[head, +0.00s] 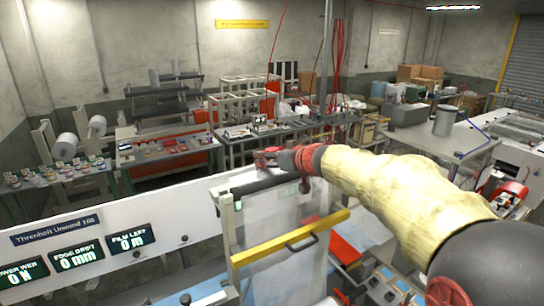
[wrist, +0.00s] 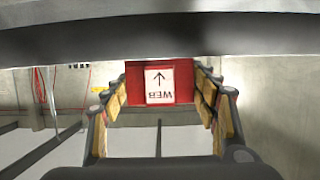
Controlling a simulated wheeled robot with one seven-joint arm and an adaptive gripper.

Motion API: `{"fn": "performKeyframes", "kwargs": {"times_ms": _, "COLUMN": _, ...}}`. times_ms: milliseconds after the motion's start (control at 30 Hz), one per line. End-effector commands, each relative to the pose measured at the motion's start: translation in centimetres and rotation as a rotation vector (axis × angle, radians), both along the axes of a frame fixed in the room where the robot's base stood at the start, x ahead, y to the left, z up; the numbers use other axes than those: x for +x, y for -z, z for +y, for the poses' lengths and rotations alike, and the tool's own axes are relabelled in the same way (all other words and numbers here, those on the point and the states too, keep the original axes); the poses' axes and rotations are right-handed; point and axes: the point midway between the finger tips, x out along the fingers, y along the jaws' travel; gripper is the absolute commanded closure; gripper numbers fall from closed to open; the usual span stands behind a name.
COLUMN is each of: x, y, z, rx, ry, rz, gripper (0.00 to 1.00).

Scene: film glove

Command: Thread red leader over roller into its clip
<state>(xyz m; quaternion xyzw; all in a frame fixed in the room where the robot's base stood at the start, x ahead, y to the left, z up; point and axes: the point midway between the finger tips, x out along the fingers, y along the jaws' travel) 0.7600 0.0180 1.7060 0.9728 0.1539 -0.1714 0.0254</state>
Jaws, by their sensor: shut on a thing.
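The red leader (wrist: 132,80), with a white label reading WEB and an arrow, shows in the wrist view between the tan finger pads. My gripper (wrist: 162,98) is shut on it. In the head view my gripper (head: 285,160) is above the unwind machine, near the dark roller (head: 262,186). The leader is too small to tell apart from the red wrist parts there. A yellow bar (head: 290,238) crosses the clear panel below the roller. I cannot make out the clip in either view.
The white machine front (head: 180,215) carries displays reading 0 N, 0 mm and 0 m. Behind stand a bench (head: 235,135) with parts and a low rack with white rolls (head: 67,143). A red piece (head: 345,248) lies right of the yellow bar. Air above the machine's left part is clear.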

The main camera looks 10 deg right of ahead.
Motion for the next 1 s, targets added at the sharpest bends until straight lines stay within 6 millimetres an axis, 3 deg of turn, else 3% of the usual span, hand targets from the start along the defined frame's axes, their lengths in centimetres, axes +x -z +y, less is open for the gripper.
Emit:
{"fn": "performKeyframes", "kwargs": {"times_ms": 400, "x": 0.0, "y": 0.2, "z": 0.0, "rx": 0.0, "ry": 0.0, "rz": 0.003, "gripper": 0.19}}
{"fn": "performKeyframes", "kwargs": {"times_ms": 767, "x": -0.3, "y": 0.0, "z": -0.1, "rx": 0.0, "ry": 0.0, "rz": 0.002, "gripper": 0.19}}
{"fn": "performKeyframes", "kwargs": {"times_ms": 1000, "x": -3.4, "y": -1.3, "z": -1.2, "rx": 0.0, "ry": 0.002, "rz": -0.001, "gripper": 0.19}}
